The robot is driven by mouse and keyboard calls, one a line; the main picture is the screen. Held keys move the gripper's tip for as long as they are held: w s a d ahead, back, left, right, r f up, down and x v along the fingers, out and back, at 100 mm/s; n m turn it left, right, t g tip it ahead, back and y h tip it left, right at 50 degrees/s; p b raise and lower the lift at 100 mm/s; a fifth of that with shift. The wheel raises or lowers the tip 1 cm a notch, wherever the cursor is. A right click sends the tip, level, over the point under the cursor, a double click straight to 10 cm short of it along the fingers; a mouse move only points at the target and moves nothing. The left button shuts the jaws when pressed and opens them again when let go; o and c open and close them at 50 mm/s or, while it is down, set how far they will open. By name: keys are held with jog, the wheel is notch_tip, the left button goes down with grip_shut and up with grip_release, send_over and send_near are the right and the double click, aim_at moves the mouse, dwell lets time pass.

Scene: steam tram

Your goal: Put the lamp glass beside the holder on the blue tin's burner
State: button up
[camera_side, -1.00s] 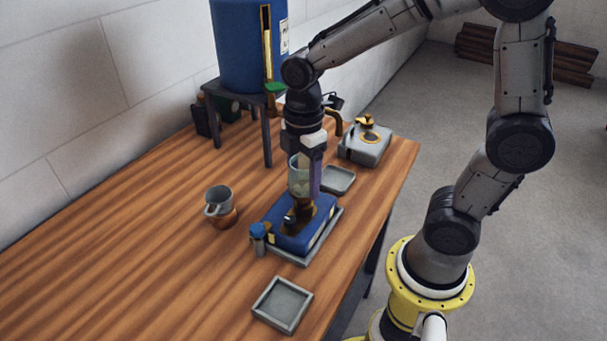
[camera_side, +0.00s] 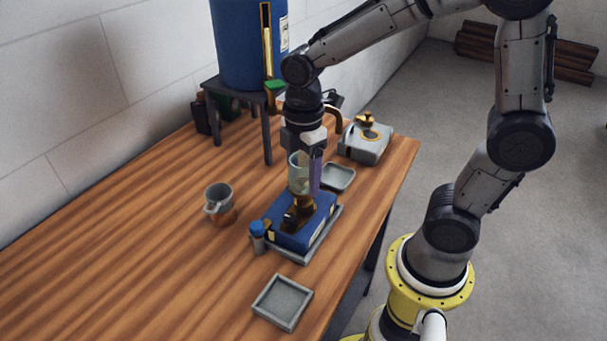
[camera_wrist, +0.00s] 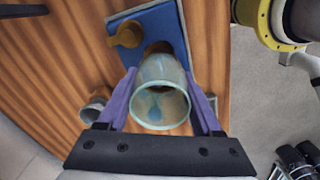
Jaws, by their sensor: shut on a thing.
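The lamp glass (camera_side: 297,178) is a clear, pale green open tube, upright in my gripper (camera_side: 307,172). In the wrist view the glass (camera_wrist: 160,104) sits between the two purple fingers of my gripper (camera_wrist: 163,105), its near rim open to the camera. The blue tin (camera_side: 318,214) lies below it, with a brown burner (camera_side: 303,206) on top directly under the glass. I cannot tell whether the glass touches the burner. The blue tin (camera_wrist: 157,21) shows in the wrist view; the glass partly hides the burner there, and a brown knob (camera_wrist: 127,35) shows beside it.
The tin stands on a grey tray (camera_side: 329,230). A small blue-capped bottle (camera_side: 258,238) stands at its left. Empty grey trays lie in front (camera_side: 282,302) and behind (camera_side: 338,177). A grey tin (camera_side: 364,148) and a blue tank (camera_side: 240,48) stand behind.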

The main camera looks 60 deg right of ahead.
jog(key=shift+f, duration=2.55)
dwell(1.1)
jog(key=o, duration=1.4)
jog(key=shift+o, duration=0.2)
notch_tip(320, 180, up, 14)
jog(key=shift+f, duration=0.1)
